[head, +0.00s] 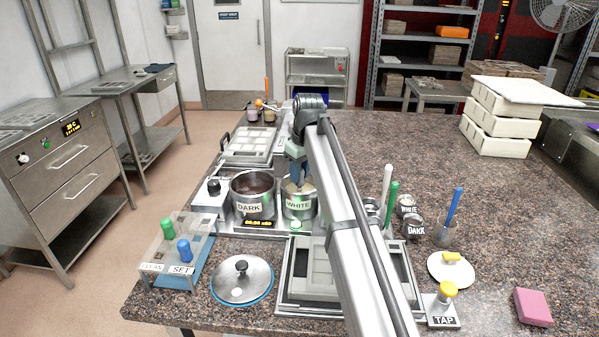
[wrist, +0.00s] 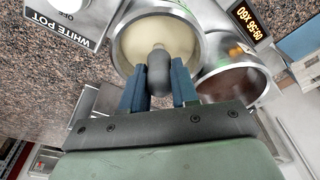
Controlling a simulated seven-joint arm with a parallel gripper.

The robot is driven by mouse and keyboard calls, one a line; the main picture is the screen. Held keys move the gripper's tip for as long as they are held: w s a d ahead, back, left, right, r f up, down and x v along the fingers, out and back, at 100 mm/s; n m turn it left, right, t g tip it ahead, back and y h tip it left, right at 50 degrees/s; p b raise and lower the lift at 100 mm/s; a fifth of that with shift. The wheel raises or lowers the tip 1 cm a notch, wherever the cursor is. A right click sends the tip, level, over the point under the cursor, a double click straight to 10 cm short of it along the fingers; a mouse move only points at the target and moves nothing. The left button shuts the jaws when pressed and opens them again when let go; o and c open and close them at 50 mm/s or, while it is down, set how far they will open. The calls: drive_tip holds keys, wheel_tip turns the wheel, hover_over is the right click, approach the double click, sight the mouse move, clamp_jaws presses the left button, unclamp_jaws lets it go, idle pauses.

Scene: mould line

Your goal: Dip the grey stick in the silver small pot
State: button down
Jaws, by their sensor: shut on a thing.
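My gripper (head: 297,172) is over the silver pot labelled WHITE (head: 299,208), which looks smaller than the DARK pot beside it. In the wrist view, the blue fingers of my gripper (wrist: 158,90) are shut on the dark grey stick (wrist: 158,72). The silver pot (wrist: 117,45) lies behind the stick in that view and holds a cream-coloured liquid. I cannot tell whether the stick's lower end touches the liquid.
The larger DARK pot (head: 253,208) stands just left, with brown contents. A tray mould (head: 300,262) lies in front, partly behind my arm. A lid (head: 241,280) and a rack (head: 178,250) are front left. Upright sticks (head: 388,185) and small cups (head: 415,228) stand to the right.

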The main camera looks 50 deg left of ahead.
drive_tip(key=shift+r, duration=0.1)
drive_tip(key=shift+r, duration=3.65)
drive_tip(key=shift+r, duration=0.1)
wheel_tip(320, 180, up, 4)
drive_tip(key=shift+f, duration=0.1)
